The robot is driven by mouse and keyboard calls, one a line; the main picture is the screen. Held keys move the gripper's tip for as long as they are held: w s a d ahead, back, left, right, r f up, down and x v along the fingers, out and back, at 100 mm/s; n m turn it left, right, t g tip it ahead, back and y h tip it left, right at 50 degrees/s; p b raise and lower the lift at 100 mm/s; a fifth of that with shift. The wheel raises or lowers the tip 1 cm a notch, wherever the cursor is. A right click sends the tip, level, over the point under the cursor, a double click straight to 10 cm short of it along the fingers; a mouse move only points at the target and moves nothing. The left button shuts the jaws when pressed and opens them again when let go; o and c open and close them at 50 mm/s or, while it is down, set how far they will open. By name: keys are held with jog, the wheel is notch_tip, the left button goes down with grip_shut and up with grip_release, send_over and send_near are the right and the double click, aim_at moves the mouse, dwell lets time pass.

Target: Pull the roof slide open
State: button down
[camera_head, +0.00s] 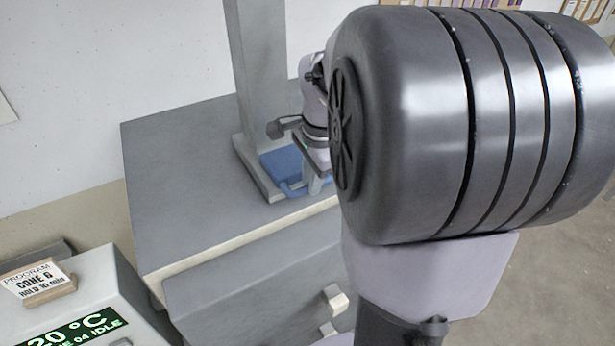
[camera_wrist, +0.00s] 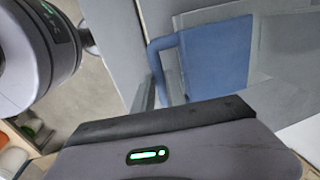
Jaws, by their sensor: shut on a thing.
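The blue roof slide (camera_head: 283,163) lies flat on the grey kiln roof at the foot of an upright grey flue. Its plate also shows in the wrist view (camera_wrist: 218,62), with a blue loop handle (camera_wrist: 157,50) along its left side. My gripper (camera_head: 312,184) points down at the slide's near edge and is shut on the handle. In the wrist view, the grey fingers (camera_wrist: 160,95) stand on either side of the handle bar. Part of the handle is hidden by the fingers and gripper body.
The grey flue (camera_head: 262,70) rises right behind the slide. The kiln roof (camera_head: 185,190) is bare to the left. A control box with a green display (camera_head: 75,330) and a program card (camera_head: 38,282) stands at lower left.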

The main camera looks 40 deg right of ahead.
jog(key=s, duration=0.2)
jog(key=s+a, duration=0.1)
jog(key=s, duration=0.1)
jog(key=shift+b, duration=0.4)
jog(key=c, duration=1.4)
grip_release()
jog(key=shift+o, duration=0.2)
jog(key=s+r+p, duration=0.2)
jog(key=s+r, duration=0.1)
jog(key=r, duration=1.4)
jog(key=shift+a, duration=0.35)
